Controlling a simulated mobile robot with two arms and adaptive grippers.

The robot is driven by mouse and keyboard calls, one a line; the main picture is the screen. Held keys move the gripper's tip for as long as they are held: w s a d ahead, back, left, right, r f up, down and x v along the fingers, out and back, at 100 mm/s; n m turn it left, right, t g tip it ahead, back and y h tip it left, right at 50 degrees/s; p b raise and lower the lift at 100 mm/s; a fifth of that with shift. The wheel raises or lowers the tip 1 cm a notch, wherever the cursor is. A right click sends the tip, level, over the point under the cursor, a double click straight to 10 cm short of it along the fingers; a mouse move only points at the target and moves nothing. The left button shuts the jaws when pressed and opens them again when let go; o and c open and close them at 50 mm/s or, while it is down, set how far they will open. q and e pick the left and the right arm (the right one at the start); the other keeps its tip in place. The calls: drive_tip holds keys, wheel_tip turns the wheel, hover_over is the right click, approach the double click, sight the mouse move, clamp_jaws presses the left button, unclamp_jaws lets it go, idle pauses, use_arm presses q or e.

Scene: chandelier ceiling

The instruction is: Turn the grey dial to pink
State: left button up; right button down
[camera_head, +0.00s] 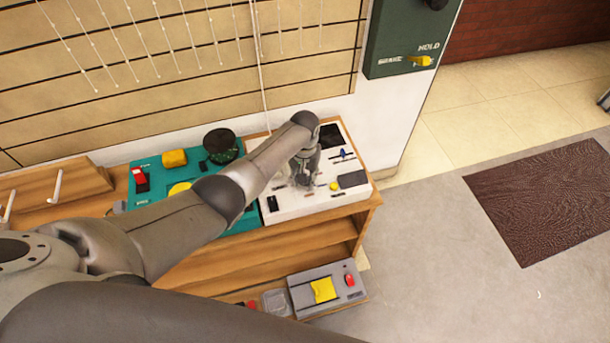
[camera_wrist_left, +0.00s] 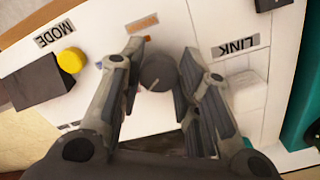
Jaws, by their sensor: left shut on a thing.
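The grey dial (camera_wrist_left: 157,72) sits on a white panel (camera_wrist_left: 120,110) in the left wrist view, with a thin pale line on its face. A small orange mark (camera_wrist_left: 147,38) shows beside it, near an orange label (camera_wrist_left: 142,23). No pink mark can be made out there. My left gripper (camera_wrist_left: 160,60) has one finger on each side of the dial and is shut on it. In the head view my left gripper (camera_head: 304,174) points down at the white panel (camera_head: 290,210) and hides the dial. My right gripper is not in view.
A yellow knob (camera_wrist_left: 69,60) by the MODE label and a LINK label (camera_wrist_left: 236,46) flank the dial. A teal panel (camera_head: 240,222) adjoins on the left, with a black round part (camera_head: 221,143). Both panels stand on a wooden shelf (camera_head: 280,245). Floor to the right is open.

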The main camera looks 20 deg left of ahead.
use_arm(q)
drive_tip(key=m, duration=0.6)
drive_tip(key=shift+w+a+m, duration=0.1)
drive_tip(key=shift+a+m, duration=0.05)
drive_tip(key=shift+m, duration=0.15)
drive_tip(key=m, duration=0.6)
drive_tip(key=shift+w+a, duration=0.1)
drive_tip(key=shift+m, duration=0.4)
drive_tip(key=o, duration=1)
drive_tip(key=shift+r, duration=0.15)
wheel_tip(320, 180, up, 12)
drive_tip(key=shift+f, duration=0.15)
